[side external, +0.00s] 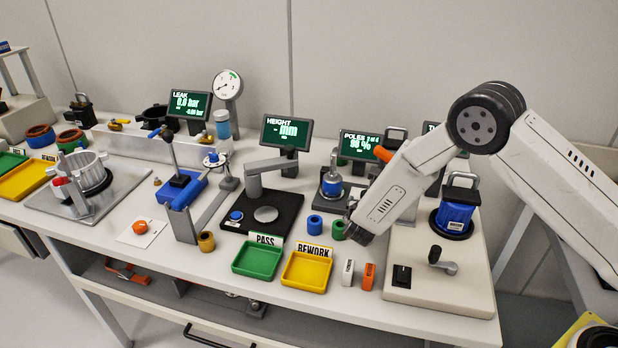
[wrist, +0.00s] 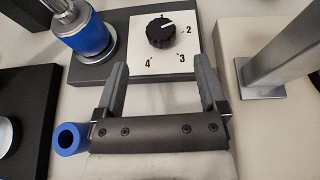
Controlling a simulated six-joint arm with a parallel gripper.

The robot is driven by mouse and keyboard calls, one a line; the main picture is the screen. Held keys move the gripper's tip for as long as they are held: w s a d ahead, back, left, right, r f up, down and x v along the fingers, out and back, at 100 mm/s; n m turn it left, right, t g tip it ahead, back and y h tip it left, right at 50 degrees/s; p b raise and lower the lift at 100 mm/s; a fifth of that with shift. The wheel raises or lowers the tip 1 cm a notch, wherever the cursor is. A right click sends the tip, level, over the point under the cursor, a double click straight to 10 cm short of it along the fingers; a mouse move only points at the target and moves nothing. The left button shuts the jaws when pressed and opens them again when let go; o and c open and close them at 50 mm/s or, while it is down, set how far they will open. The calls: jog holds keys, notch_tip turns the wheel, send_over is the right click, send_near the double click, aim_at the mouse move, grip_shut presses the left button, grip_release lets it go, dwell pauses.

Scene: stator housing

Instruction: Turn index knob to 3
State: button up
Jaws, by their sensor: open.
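The index knob (wrist: 160,32) is black and round, on a white plate (wrist: 190,68) marked 2, 3 and 4 in the wrist view. Its white pointer line seems to point up and right, away from the 3 at lower right. My gripper (wrist: 162,78) is open and empty. Its two fingers are spread below the knob in the picture, apart from it, with the plate's lower part between them. In the side view my gripper (side external: 357,232) is low over the bench, and the knob is hidden behind my arm.
A blue part (wrist: 91,38) stands on the dark station base left of the knob. A loose blue ring (wrist: 70,138) lies left of my gripper. A metal post (wrist: 285,50) rises from a beige base at right. Green (side external: 258,260) and yellow (side external: 306,271) trays stand in front.

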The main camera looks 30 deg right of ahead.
aim_at(363, 194)
jog(key=shift+x, duration=3.35)
jog(key=shift+s, duration=0.1)
grip_shut()
jog(key=shift+m+g+h, duration=0.6)
jog(key=shift+m, duration=0.1)
jog(key=shift+w+a+f+m+g+h, duration=0.15)
jog(key=shift+m+g+h, duration=0.25)
jog(key=shift+m+g, duration=0.3)
jog(key=shift+w+a+r+m+g+h, duration=0.15)
jog(key=shift+m+g+h, duration=0.25)
jog(key=shift+m+g, duration=0.25)
jog(key=shift+w+d+f+m+g+h, duration=0.1)
jog(key=shift+m+g+h, duration=0.25)
jog(key=shift+m+g, duration=0.45)
jog(key=shift+w+m+g+h, duration=0.1)
jog(key=shift+m+g+h, duration=0.25)
jog(key=shift+m+g, duration=1.5)
jog(key=shift+g, duration=0.4)
